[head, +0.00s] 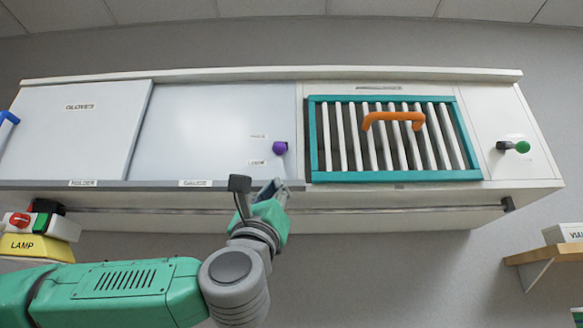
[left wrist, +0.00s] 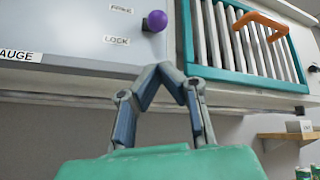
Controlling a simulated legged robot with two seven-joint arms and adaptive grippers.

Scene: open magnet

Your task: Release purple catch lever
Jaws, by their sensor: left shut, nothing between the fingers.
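The purple catch lever (head: 280,148) shows as a round purple knob on the grey cabinet panel, left of the slatted teal frame. Two small labels sit left of it. In the left wrist view the purple knob (left wrist: 156,21) is near the top, beside labels that appear to read "FREE" above and "LOCK" below, and the knob is nearer the upper one. My left gripper (head: 278,186) is shut and empty, just below the knob and apart from it. In the left wrist view its fingertips (left wrist: 160,68) meet below the knob. My right gripper is not in view.
A teal slatted panel (head: 317,140) with an orange handle (head: 394,118) is right of the knob. A green knob (head: 522,147) is at the far right. A rail (head: 400,209) runs under the cabinet. A yellow LAMP box (head: 35,247) is at lower left, a shelf (head: 540,254) at right.

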